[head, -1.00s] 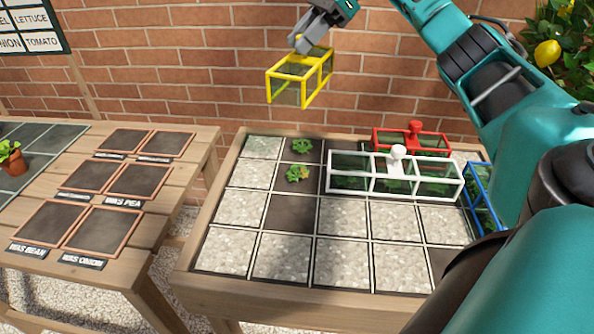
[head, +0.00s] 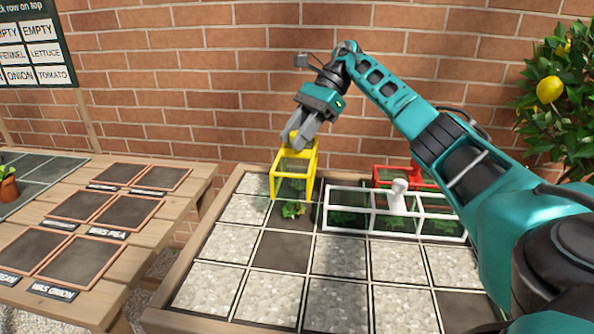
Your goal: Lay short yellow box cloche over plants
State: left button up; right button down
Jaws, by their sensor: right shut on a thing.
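The short yellow box cloche (head: 292,165) has yellow edges and clear panels. My right gripper (head: 298,140) is shut on its top and holds it roughly level over the back of the planting bed (head: 232,328). A green plant (head: 292,210) shows just in front of the cloche's lower front edge. Another plant (head: 292,187) shows dimly through the clear panel. I cannot tell whether the cloche's lower edge touches the bed. My left gripper is not in view.
A white-framed cloche (head: 345,207) stands on the bed just right of the yellow one. A red-framed cloche (head: 383,178) stands behind it, partly hidden by my right arm. Gravel squares and dark soil squares lie open in front. A wooden bench (head: 150,225) with dark labelled squares is at the left.

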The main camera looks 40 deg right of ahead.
aim_at(305, 150)
jog(key=shift+f+b, duration=0.5)
jog(key=shift+f, duration=2.7)
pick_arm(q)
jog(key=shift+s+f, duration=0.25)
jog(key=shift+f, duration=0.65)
pick_arm(e)
jog(key=shift+f, duration=0.2)
jog(key=c, duration=0.8)
grip_release()
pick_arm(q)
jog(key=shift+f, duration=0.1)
pick_arm(e)
jog(key=shift+r, duration=0.1)
